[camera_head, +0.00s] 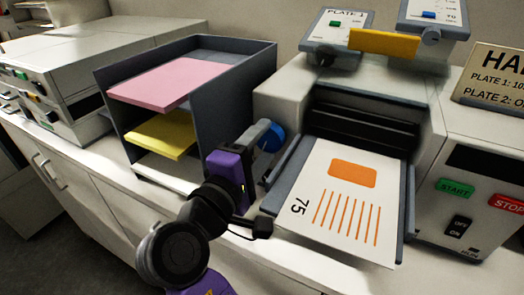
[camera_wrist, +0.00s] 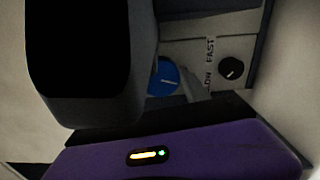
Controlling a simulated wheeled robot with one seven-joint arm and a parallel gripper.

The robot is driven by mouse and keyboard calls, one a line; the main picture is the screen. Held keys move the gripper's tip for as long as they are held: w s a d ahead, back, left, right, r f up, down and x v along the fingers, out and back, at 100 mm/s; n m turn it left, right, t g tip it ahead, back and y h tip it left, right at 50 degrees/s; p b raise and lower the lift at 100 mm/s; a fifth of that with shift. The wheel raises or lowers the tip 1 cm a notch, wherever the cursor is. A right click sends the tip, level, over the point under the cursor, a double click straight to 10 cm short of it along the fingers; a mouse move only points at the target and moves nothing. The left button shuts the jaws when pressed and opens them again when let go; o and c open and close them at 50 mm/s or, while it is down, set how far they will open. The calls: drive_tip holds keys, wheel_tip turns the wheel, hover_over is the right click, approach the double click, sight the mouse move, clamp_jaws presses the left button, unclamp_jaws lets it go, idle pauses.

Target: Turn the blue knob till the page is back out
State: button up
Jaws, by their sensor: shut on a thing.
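The blue knob (camera_head: 272,138) is on the left side of the machine with the feed tray. In the wrist view the blue knob (camera_wrist: 163,79) is partly hidden behind my gripper's dark finger. My gripper (camera_head: 262,137) is at the knob and shut on it; its fingertips are partly hidden in both views. The page (camera_head: 340,195) lies on the machine's sloping tray (camera_head: 272,203), with an orange block, orange lines and the number 75 facing up. Its far edge is near the dark rollers (camera_head: 365,125); whether it touches them I cannot tell.
A grey paper rack (camera_head: 120,115) with pink, yellow and white sheets stands close left of my gripper. A small black dial (camera_wrist: 232,68) marked FAST sits near the knob. START (camera_head: 455,188) and STOP (camera_head: 508,203) buttons are on the right-hand machine.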

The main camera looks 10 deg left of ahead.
drive_tip(key=m+b, duration=0.3)
drive_tip(key=m, duration=0.2)
drive_tip(key=shift+f+m+b, duration=0.1)
drive_tip(key=shift+m+b, duration=0.25)
drive_tip(key=shift+m, duration=0.05)
idle(0.4)
drive_tip(key=o, duration=1.4)
drive_tip(key=b+v, duration=0.1)
drive_tip(key=v, duration=0.7)
